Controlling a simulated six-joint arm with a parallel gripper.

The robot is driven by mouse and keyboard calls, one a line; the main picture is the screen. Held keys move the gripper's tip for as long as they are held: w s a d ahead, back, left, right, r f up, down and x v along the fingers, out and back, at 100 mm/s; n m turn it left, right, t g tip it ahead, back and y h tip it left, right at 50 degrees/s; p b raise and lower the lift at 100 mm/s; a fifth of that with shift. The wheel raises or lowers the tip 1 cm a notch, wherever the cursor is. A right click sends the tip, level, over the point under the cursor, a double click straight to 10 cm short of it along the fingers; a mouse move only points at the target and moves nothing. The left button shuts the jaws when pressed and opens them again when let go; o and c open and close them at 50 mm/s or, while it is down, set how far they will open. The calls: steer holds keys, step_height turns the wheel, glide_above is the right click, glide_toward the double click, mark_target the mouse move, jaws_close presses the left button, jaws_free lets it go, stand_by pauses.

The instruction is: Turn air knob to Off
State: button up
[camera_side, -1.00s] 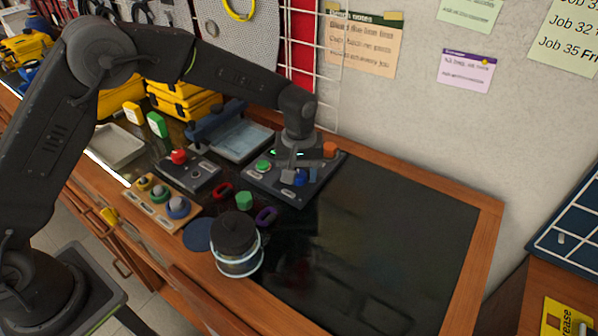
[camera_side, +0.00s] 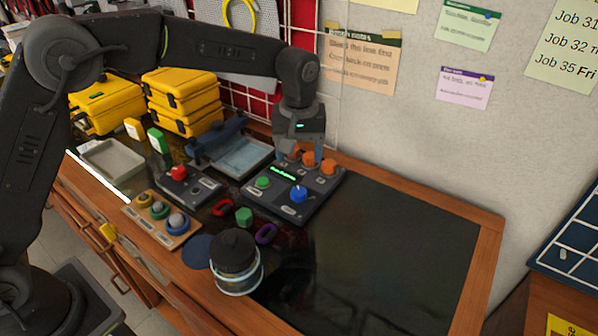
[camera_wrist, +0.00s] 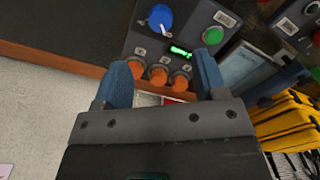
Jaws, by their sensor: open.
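A dark control panel (camera_side: 318,190) lies at the back middle of the bench. It carries a blue knob (camera_side: 299,194) with a pointer, a green button (camera_side: 263,182), a lit green display (camera_side: 283,172) and three orange knobs along its back edge. The labels are too small to read, so I cannot tell which knob is marked air. My gripper (camera_side: 308,157) points down over the orange knobs, partly hiding them. In the wrist view its blue fingers (camera_wrist: 162,62) are spread, with the orange knobs (camera_wrist: 158,75) showing between them and the blue knob (camera_wrist: 159,18) beyond. Contact is unclear.
Left of the panel is a box with a red button (camera_side: 179,173). Yellow cases (camera_side: 185,103) are behind left. The bench mat (camera_side: 390,245) is clear on the right.

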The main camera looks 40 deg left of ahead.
steer(key=shift+r, duration=1.65)
steer(key=shift+s+r, duration=0.1)
steer(key=s+a+r+m+t, duration=0.3)
steer(key=s+a+r, duration=0.5)
steer(key=s, duration=0.4)
steer(key=s+a+f+m+t, duration=0.1)
steer(key=s+a+m, duration=0.1)
steer(key=s, duration=0.6)
steer(key=s+a+f+m+t, duration=0.1)
steer(key=s+a+m, duration=0.1)
steer(key=s, duration=0.6)
steer(key=shift+s+a+f+t, duration=0.2)
steer(key=shift+a+f+t, duration=0.05)
steer(key=shift+t, duration=0.05)
